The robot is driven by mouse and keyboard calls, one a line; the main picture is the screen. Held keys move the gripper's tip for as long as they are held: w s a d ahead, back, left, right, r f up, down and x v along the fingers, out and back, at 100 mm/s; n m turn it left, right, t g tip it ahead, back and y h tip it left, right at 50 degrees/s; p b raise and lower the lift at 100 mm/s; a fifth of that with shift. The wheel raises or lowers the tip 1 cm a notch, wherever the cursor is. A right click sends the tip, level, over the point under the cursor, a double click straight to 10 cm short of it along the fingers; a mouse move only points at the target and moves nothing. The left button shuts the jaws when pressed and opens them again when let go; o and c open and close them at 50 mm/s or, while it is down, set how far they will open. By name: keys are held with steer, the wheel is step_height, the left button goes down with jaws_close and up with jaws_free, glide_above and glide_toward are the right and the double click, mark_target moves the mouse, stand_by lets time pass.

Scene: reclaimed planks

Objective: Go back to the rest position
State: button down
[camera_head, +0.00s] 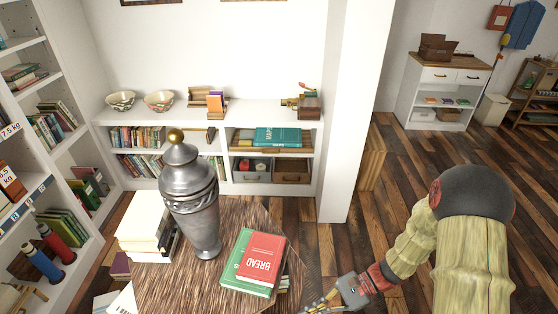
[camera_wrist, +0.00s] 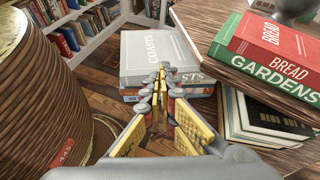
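My gripper (camera_wrist: 163,76) points forward in the wrist view. Its two fingers come together at the tips with nothing seen between them. In the head view my gripper (camera_head: 318,304) is at the bottom edge, partly cut off, just right of the wooden table (camera_head: 228,214). My arm reaches in from the right. In the wrist view a grey book titled COASTS (camera_wrist: 150,52) lies beyond the fingertips on a small stack.
A silver urn (camera_head: 192,205), a red BREAD book (camera_head: 262,258) on a green book (camera_head: 239,270), and white books (camera_head: 145,222) stand on the table. A large ridged brown object (camera_wrist: 35,90) is close left of my gripper. Plank floor (camera_head: 400,165) is open behind.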

steer(key=s+d+r+n+t+h, duration=0.35)
steer(key=d+r+n+h, duration=0.7)
steer(key=r, duration=0.45)
step_height(320, 180, up, 15)
steer(key=s+n+t+h, duration=0.2)
steer(key=t, duration=0.3)
steer(key=shift+n+t, duration=0.35)
